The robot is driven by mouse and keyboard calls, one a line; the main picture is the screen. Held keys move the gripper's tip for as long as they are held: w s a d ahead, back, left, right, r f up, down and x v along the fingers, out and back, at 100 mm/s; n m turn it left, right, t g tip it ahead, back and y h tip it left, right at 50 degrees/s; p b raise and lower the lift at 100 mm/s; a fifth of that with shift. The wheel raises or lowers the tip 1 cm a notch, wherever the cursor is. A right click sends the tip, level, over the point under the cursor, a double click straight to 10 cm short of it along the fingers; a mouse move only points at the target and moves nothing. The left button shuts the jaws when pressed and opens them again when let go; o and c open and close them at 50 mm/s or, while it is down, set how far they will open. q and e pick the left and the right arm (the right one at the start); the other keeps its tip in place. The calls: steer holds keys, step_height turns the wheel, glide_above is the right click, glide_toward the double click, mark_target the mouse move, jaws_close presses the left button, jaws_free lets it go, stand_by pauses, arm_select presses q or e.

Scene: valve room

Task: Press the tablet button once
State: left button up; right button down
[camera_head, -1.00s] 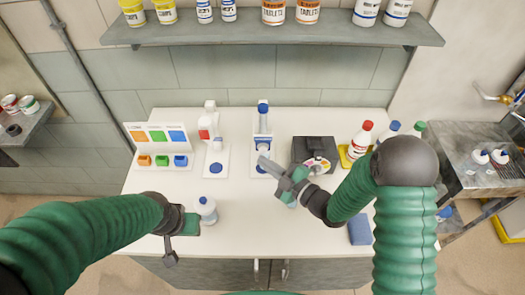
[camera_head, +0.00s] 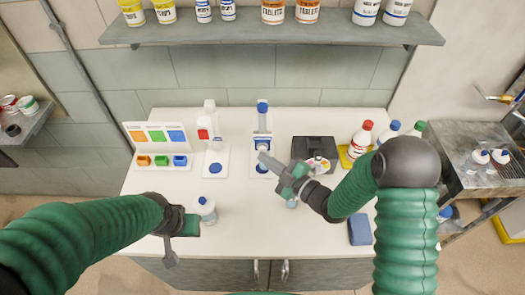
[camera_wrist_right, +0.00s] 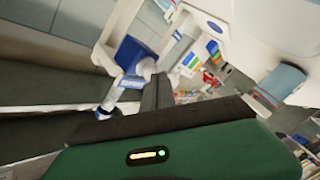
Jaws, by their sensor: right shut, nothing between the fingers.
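Two white dispensers stand at the back of the white table. The left dispenser (camera_head: 209,128) has a red part and a round blue button (camera_head: 215,169) on its base. The right dispenser (camera_head: 262,122) has a blue top, and a blue button (camera_head: 262,168) shows on its base. My right gripper (camera_head: 265,158) is shut and empty, its fingertips over the front of the right dispenser. I cannot tell whether they touch it. The wrist view shows a blue part (camera_wrist_right: 134,54) close beside the dark fingers (camera_wrist_right: 157,92). My left gripper (camera_head: 191,224) is low at the left; its jaws are unclear.
A white bottle (camera_head: 205,210) stands beside my left gripper. A black box (camera_head: 314,148) is right of the right dispenser. Bottles, one red-capped (camera_head: 360,140), stand at the right. A blue sponge (camera_head: 360,231) lies front right. A shelf (camera_head: 270,34) hangs above.

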steer(key=shift+w, duration=0.4)
steer(key=shift+s, duration=0.1)
stand_by(0.5)
steer(key=shift+s+a, duration=0.1)
steer(key=shift+s, duration=0.8)
steer(key=shift+s+b, duration=0.1)
steer(key=shift+b, duration=0.2)
steer(key=s, duration=0.4)
steer(key=shift+s+b, duration=0.35)
steer(key=shift+s, duration=0.05)
